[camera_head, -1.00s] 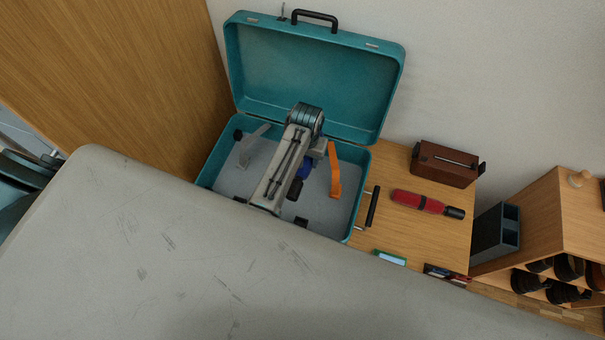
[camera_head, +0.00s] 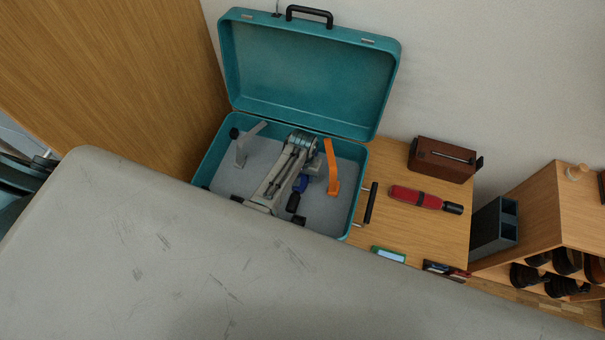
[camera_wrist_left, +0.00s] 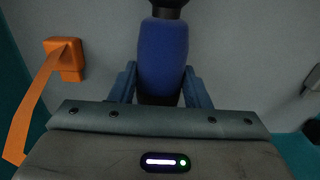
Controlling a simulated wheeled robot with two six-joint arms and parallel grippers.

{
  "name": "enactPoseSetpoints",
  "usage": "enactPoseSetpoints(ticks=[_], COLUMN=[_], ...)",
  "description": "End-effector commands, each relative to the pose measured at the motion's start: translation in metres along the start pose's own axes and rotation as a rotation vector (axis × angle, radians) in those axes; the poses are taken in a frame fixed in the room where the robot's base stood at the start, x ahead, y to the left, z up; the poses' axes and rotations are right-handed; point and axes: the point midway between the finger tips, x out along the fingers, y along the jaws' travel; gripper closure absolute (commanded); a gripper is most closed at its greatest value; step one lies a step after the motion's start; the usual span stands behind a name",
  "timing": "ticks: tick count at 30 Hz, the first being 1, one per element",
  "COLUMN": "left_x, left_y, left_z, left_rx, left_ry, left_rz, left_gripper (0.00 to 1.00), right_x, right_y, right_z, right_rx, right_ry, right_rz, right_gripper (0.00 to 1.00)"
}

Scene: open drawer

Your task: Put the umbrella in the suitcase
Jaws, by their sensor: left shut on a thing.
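The blue folded umbrella (camera_head: 300,183) with black ends is over the grey floor of the open teal suitcase (camera_head: 364,190). My left gripper (camera_head: 309,174) is inside the suitcase outline and shut on the umbrella. In the left wrist view, the gripper's fingers (camera_wrist_left: 159,88) stand on either side of the blue umbrella (camera_wrist_left: 162,50), with grey lining behind it. Whether the umbrella touches the floor I cannot tell. My own arm covers part of the suitcase interior. My right gripper is not in view.
An orange strap (camera_head: 332,170) stands right of the gripper and a grey strap (camera_head: 241,150) at the left. The lid (camera_head: 310,70) leans open behind. A red and black cylindrical item (camera_head: 416,198) and a brown box (camera_head: 441,160) lie on the wooden top (camera_head: 385,155).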

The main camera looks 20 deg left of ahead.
Motion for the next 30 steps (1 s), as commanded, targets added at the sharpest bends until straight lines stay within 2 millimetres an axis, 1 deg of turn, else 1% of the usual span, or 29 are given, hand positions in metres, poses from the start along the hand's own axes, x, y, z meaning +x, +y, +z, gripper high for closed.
enactPoseSetpoints(ticks=[4, 5, 6, 8, 16, 20, 23, 30], left_x=[0.003, 0.003, 0.003, 0.003, 0.002, -0.006, -0.021, -0.073], left_y=[0.0, 0.0, 0.0, 0.0, 0.0, 0.0, 0.0, 0.0], left_z=[0.0, 0.0, 0.0, 0.0, 0.0, 0.0, -0.001, -0.001], left_rx=[0.0, 0.0, 0.0, 0.0, 0.0, 0.0, 0.0, 0.0], left_ry=[0.001, 0.0, 0.0, 0.0, 0.0, 0.0, 0.002, 0.004], left_rz=[0.0, 0.0, 0.0, 0.0, 0.0, 0.0, 0.0, 0.0], left_gripper=[0.88, 0.55, 0.47, 0.36, 0.35, 0.35, 0.35, 0.35], right_x=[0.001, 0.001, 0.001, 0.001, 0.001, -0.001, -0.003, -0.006], right_y=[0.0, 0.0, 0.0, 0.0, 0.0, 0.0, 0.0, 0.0], right_z=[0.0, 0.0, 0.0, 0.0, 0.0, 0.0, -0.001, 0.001], right_rx=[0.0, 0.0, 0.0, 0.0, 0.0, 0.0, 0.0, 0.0], right_ry=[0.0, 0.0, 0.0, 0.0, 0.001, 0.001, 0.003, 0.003], right_rz=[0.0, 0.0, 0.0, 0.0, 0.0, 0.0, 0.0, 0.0], right_gripper=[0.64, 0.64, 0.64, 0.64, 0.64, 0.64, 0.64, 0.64])
